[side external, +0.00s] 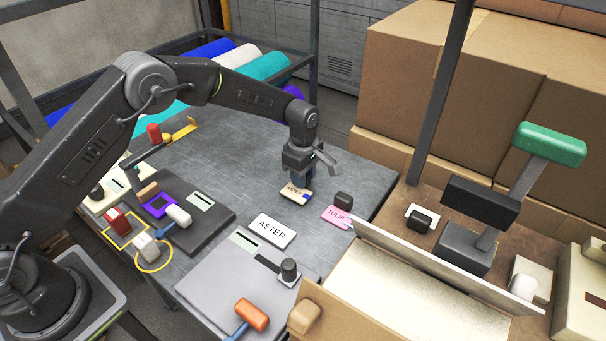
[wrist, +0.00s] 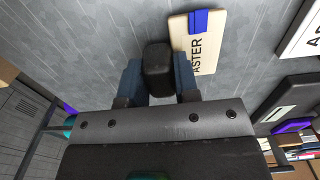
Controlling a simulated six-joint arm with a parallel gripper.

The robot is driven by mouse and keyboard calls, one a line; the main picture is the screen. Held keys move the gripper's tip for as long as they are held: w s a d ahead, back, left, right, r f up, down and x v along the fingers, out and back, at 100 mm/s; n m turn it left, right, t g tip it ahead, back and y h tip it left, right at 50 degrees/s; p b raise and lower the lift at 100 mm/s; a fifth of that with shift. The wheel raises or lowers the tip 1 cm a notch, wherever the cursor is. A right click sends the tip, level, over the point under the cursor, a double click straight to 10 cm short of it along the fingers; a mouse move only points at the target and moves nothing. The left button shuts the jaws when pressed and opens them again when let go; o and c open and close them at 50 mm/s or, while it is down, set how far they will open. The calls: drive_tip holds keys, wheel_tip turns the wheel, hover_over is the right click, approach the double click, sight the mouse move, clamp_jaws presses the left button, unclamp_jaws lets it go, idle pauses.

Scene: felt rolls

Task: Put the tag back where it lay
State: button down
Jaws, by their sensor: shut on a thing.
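A cream tag (side external: 294,194) lettered ASTER, with a blue clip (side external: 307,197) at one end, is just below my gripper (side external: 300,178) at the table's right part. In the wrist view the cream tag (wrist: 179,32) shows its blue clip at the top. My gripper (wrist: 158,90) is shut on a dark block (wrist: 158,67) at the tag's edge, apparently the tag's grip. I cannot tell whether the tag touches the table or hangs slightly above it. A pink TULIP tag (side external: 333,213) with a similar dark block (side external: 343,199) lies to the right.
A white ASTER card (side external: 272,231) lies in front of the tag. A light grey pad (side external: 230,292) and a dark pad (side external: 215,217) stand nearer, with tools around. A pale-walled bin (side external: 430,262) is at right. The grey table (side external: 235,150) is clear behind and left of my gripper.

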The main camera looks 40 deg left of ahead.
drive_tip(key=shift+f, duration=0.45)
drive_tip(key=c, duration=0.8)
unclamp_jaws()
drive_tip(key=shift+r, duration=0.1)
wheel_tip(320, 180, up, 14)
drive_tip(key=shift+f, duration=0.2)
